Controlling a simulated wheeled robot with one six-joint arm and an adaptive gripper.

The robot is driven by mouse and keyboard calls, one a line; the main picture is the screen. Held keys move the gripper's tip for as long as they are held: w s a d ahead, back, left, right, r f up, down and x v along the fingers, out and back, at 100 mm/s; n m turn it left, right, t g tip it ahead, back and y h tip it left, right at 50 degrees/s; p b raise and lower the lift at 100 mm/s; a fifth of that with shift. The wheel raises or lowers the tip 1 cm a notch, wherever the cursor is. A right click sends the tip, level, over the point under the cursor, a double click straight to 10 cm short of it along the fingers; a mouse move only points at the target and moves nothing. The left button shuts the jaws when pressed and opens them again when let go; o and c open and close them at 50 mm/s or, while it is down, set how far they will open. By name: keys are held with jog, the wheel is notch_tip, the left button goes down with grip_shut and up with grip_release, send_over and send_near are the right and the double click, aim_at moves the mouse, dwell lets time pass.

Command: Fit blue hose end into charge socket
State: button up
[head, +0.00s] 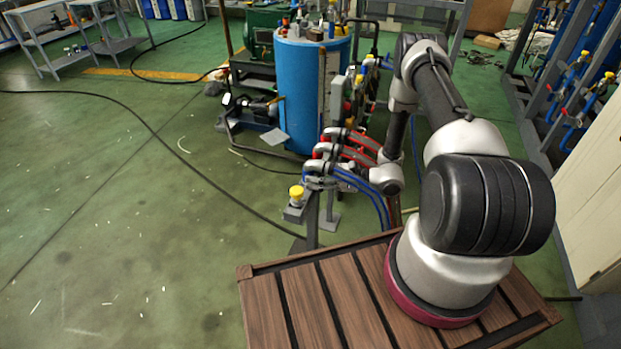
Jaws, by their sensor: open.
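Two blue hoses (366,190) curve down from a gray, arched fitting (318,168) and pass just left of my wrist. Which one has the hose end in question, I cannot tell. Similar gray fittings with red hoses (350,138) sit just above and behind it. A gray box with a yellow knob (296,192) stands on a post at their lower left; whether it bears the charge socket is unclear. My arm reaches up and bends down to a wrist beside the hoses. I cannot make out my gripper or its fingers; the wrist and hoses likely hide them.
A tall blue tank (305,90) with crowded fittings on top stands behind the hoses. A green machine (263,35) is behind it. A pipe rack with blue valves (575,85) and a pale cabinet (592,205) stand at right. The green floor at left is open, crossed by a black cable (165,140).

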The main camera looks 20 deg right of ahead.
jog(key=shift+x, duration=0.9)
grip_shut()
jog(key=shift+r, duration=0.15)
